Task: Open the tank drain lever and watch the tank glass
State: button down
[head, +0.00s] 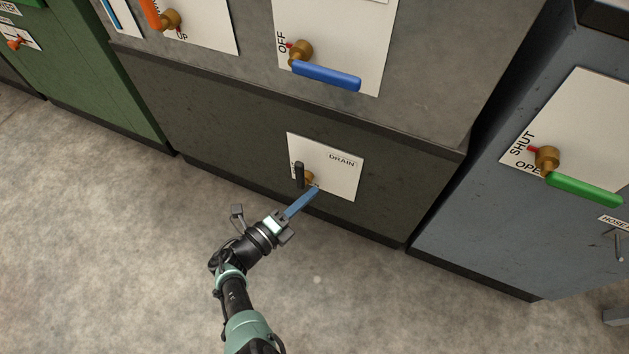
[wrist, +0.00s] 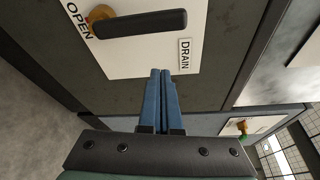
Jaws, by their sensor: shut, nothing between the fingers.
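The drain lever (head: 299,173) is a short black handle on a brass hub (wrist: 101,14), mounted on a white plate (head: 340,178) marked DRAIN low on the dark cabinet. It points up the plate from the hub. The word OPEN (wrist: 78,20) lies below the hub on the plate; other lettering is hidden. My gripper (head: 316,190) has its blue fingers shut and empty in front of the plate. In the wrist view its fingertips (wrist: 160,72) appear clear of the black lever (wrist: 145,23). A blue-striped white strip (head: 121,17) at upper left may be the tank glass; it is cut off.
Above are a blue lever (head: 326,75) at OFF and an orange lever (head: 151,13). A green lever (head: 584,189) marked SHUT and OPEN is on the grey cabinet at right. A green cabinet (head: 97,80) stands at left. The concrete floor in front is clear.

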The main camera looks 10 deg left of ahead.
jog(key=v, duration=0.7)
jog(key=shift+f+p, duration=0.25)
jog(key=shift+p, duration=0.2)
jog(key=shift+a, duration=0.1)
